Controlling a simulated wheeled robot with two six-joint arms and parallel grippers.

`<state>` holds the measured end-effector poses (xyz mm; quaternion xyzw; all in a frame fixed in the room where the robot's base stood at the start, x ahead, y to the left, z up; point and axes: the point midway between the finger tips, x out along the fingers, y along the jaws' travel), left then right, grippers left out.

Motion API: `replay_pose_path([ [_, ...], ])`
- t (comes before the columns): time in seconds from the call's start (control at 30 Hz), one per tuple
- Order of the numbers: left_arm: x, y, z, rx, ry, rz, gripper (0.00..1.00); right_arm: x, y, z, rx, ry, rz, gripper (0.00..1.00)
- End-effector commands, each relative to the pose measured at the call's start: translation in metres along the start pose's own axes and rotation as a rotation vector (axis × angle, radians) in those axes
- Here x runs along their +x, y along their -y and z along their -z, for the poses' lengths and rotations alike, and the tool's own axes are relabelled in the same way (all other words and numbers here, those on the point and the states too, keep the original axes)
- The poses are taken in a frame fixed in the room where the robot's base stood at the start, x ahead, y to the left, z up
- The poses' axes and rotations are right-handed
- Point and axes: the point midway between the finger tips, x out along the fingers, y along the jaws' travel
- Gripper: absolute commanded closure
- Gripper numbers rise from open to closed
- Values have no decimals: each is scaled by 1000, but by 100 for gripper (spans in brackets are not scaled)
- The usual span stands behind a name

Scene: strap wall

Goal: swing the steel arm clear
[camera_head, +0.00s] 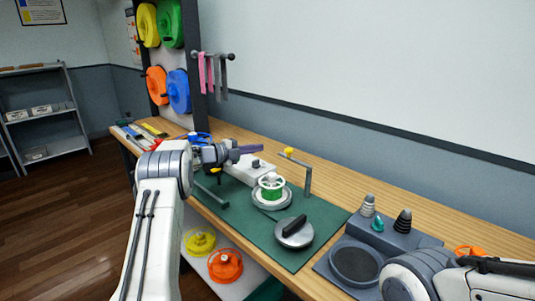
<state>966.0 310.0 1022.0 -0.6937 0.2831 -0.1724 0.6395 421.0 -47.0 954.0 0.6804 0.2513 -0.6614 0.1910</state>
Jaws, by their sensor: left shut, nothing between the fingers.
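The steel arm (297,161) is a grey bar on an upright post with a yellow end. It stands at the back of the green mat, its yellow end pointing left above the area behind the spool. A white spool with a green band (270,187) sits on a round grey base in front of it. My left gripper (250,150) is shut and empty, left of the yellow end and apart from it, above a white box. My right arm shows only at the lower right; its gripper is out of view.
A round grey lid with a black handle (295,231) lies on the green mat (318,214). A grey stand (408,236) with cones is to the right. Coloured spools (179,90) and pink and grey straps (210,75) hang at the back left. The wooden bench runs along the wall.

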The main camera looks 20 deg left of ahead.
Motion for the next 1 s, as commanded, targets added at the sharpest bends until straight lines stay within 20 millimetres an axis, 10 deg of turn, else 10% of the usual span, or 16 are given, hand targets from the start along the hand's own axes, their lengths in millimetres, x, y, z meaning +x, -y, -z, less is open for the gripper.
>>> replay_pose_path([
  [0.4,-42,6,-40,0,-3,-1,100,3,0,0,0,0,0,50],
  [1.0,-41,10,-40,-3,-1,1,100,2,0,0,0,0,0,50],
])
